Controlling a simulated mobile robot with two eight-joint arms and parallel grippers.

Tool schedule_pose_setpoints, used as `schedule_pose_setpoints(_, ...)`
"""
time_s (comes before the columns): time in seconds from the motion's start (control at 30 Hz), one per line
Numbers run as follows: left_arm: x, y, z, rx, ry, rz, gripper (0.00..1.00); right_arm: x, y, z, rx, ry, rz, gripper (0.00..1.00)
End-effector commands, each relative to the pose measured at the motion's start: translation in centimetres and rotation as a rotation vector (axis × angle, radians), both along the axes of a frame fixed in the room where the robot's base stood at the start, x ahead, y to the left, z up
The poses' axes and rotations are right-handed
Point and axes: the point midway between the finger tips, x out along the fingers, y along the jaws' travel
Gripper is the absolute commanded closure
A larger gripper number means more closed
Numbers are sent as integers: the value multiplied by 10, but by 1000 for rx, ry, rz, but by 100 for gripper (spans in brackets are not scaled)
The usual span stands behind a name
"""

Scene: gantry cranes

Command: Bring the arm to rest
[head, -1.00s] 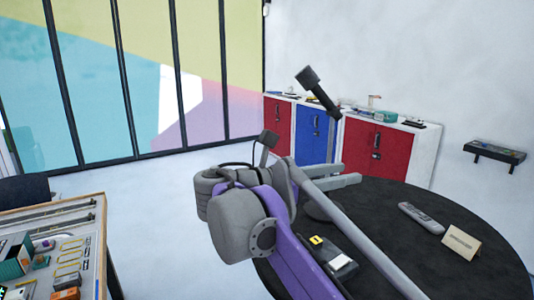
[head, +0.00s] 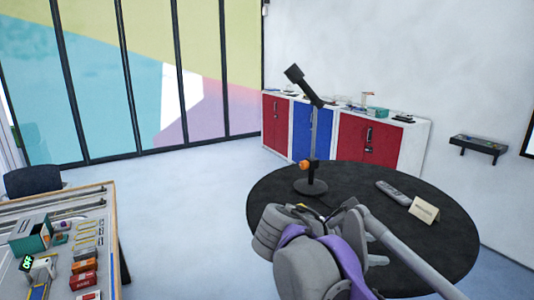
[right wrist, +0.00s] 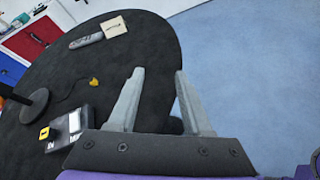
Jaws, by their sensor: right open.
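My right gripper (right wrist: 158,80) shows in the right wrist view with its two grey fingers apart and nothing between them. It is above the black round table (right wrist: 160,38) near its edge, and the fingers touch nothing that I can see. In the head view my right arm (head: 310,262), grey and purple, reaches over the near side of the round table (head: 440,245). The fingers are mostly hidden behind the wrist there. My left gripper is in neither view.
On the round table are a black stand (head: 310,187), a grey remote (head: 393,192), a beige card (head: 424,210) and a box with a yellow button (right wrist: 70,128). A workbench (head: 112,215) with parts stands left. Red and blue cabinets (head: 372,143) line the back wall. Floor between is clear.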

Motion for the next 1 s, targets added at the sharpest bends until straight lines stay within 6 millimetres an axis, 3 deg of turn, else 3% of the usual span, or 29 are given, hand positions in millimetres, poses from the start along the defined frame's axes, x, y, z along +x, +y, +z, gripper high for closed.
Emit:
schedule_pose_setpoints(0.03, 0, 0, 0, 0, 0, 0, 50, -16, -12, -30, 113, -49, -44, 50)
schedule_pose_setpoints(0.17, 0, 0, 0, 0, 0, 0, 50, -60, -23, -118, 474, -227, -213, 50)
schedule_pose_setpoints(0.3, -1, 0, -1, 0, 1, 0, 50, -111, -12, -208, 891, -467, -501, 50)
schedule_pose_setpoints(0.43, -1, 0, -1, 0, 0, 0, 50, -144, 6, -265, 1200, -664, -777, 50)
schedule_pose_setpoints(0.5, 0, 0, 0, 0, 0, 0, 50, -155, 15, -283, 1318, -743, -897, 50)
schedule_pose_setpoints(0.63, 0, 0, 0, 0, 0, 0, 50, -165, 24, -301, 1445, -828, -1037, 50)
schedule_pose_setpoints(1.0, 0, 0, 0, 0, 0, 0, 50, -166, 27, -304, 1477, -847, -1073, 50)
